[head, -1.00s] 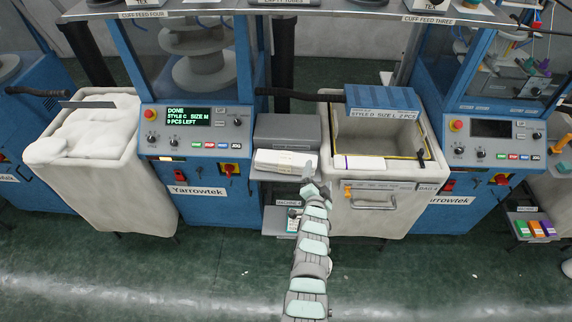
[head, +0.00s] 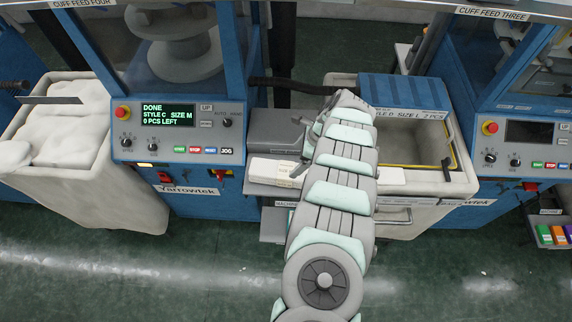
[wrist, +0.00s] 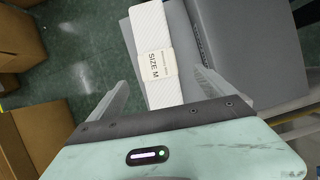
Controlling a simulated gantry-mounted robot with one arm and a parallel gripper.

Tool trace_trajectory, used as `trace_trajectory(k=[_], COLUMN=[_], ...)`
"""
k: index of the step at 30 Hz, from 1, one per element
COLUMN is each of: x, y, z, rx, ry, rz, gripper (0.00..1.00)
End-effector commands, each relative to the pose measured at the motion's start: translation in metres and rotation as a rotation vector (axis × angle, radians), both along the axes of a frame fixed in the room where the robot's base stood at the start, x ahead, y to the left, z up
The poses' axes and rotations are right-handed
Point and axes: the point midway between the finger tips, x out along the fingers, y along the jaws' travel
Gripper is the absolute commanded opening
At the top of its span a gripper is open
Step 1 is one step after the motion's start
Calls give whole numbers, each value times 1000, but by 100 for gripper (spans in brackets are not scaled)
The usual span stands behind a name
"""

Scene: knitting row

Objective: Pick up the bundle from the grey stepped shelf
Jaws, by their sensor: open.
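The bundle (head: 272,171) is a white ribbed stack with a paper band reading "SIZE M". It lies on the grey stepped shelf (head: 290,130) between the machine and the bin. The bundle (wrist: 150,30) and shelf (wrist: 250,45) also show in the wrist view. My gripper (head: 300,168) is at the right end of the bundle in the head view, partly hidden by my arm. In the wrist view my gripper (wrist: 160,82) is open, with one finger on each side of the bundle's near part in the picture. Contact cannot be told. The bundle's near end is hidden behind the gripper body.
A bin (head: 460,187) with a blue box (head: 405,92) at its back stands right of the shelf. A bin of white pieces (head: 100,170) is on the left. The blue machine (head: 215,205) shows "DONE". Brown boxes (wrist: 25,125) show left in the wrist view.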

Motion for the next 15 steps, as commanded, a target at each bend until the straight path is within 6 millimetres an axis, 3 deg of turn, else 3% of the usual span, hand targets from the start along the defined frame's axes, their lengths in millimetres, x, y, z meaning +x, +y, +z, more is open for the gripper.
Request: trace_trajectory(k=[9, 15], x=[1, 4], y=[14, 18], z=[-40, -47], rx=[-1, -3], ry=[-2, -7], rz=[3, 1], gripper=[94, 94])
